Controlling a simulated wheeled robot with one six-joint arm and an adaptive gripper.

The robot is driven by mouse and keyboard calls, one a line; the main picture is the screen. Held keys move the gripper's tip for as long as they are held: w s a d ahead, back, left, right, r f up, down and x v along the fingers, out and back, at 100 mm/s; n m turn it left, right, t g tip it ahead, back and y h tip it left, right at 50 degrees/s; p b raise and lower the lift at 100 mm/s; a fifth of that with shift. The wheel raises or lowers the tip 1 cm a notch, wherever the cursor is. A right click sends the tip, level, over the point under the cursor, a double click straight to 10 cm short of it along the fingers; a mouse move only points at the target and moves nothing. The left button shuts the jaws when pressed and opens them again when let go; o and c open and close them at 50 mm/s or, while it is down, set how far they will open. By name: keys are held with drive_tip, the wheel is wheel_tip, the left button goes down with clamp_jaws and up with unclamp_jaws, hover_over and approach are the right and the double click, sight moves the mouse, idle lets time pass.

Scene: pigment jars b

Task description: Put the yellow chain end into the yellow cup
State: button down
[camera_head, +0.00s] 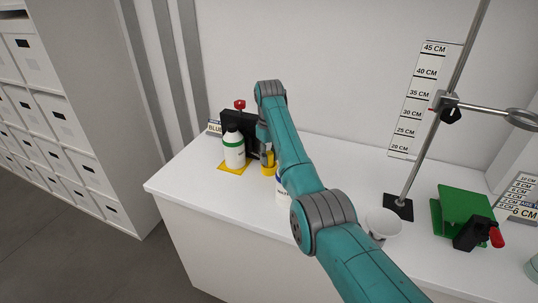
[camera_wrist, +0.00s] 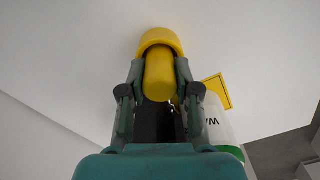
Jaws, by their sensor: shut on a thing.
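My gripper (camera_wrist: 158,68) is shut on the yellow chain end (camera_wrist: 159,80), a smooth yellow cylinder between its two fingers in the wrist view. The yellow cup (camera_wrist: 160,37) shows just beyond the fingertips, in line with the chain end. The chain end overlaps the cup's near rim in the picture; I cannot tell how far it is inside. In the head view the yellow cup (camera_head: 268,169) stands on the white table beside my gripper (camera_head: 266,150), partly hidden by my arm. The rest of the chain is not clear.
A white bottle with a green band (camera_head: 234,151) stands on a yellow mat (camera_head: 233,168), close left of the gripper. A black block with a red knob (camera_head: 240,104) is behind. A white bowl (camera_head: 384,224), stand (camera_head: 398,207) and green block (camera_head: 462,211) are at right.

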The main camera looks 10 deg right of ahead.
sight(269, 152)
drive_tip(key=shift+f, duration=0.1)
drive_tip(key=c, duration=0.7)
unclamp_jaws()
drive_tip(key=shift+c, duration=0.2)
drive_tip(key=shift+r, duration=3.8)
